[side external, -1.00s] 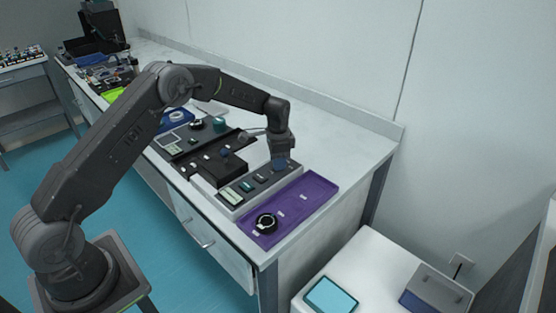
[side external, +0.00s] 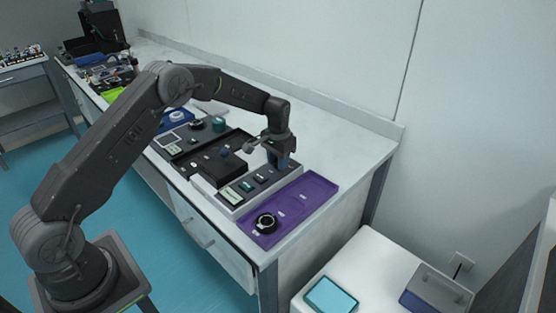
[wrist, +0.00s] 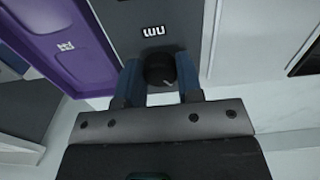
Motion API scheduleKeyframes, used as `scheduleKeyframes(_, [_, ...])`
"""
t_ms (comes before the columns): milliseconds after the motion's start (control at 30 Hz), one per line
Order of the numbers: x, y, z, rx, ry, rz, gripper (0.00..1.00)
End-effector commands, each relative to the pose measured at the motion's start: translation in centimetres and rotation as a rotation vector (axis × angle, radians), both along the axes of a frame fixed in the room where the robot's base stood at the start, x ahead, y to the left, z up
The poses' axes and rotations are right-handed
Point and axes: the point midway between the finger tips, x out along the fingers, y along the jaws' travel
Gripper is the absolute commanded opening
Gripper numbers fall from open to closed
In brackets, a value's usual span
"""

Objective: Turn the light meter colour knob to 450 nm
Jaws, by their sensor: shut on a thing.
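The light meter (side external: 256,190) is a long grey box with a small display (side external: 230,197) and several small parts along its top. My gripper (side external: 281,164) points down at the box's far right end. In the wrist view, the two blue fingers of my gripper (wrist: 158,64) are shut on a round black colour knob (wrist: 160,70), one finger on each side. A white "nm" label (wrist: 153,31) appears upside down beside the knob on the grey panel (wrist: 130,12). The knob is hidden by the fingers in the side view. I cannot read its setting.
A purple tray (side external: 300,196) holding a round black dial piece (side external: 266,222) lies right beside the meter. Black equipment (side external: 222,165) stands on its other side. The white bench top (side external: 345,145) behind is clear.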

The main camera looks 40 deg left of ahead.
Motion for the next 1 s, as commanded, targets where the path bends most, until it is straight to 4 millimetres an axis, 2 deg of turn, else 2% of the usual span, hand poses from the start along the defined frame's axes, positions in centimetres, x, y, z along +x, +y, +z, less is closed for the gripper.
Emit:
scheduleKeyframes(200, [0.04, -0.05, 0.06, 0.0, -0.001, 0.189, 0.1])
scheduleKeyframes(500, [0.06, -0.08, 0.07, 0.0, -0.002, 0.376, 0.1])
scheduleKeyframes(1000, [0.07, -0.08, 0.07, 0.0, -0.002, 0.47, 0.1])
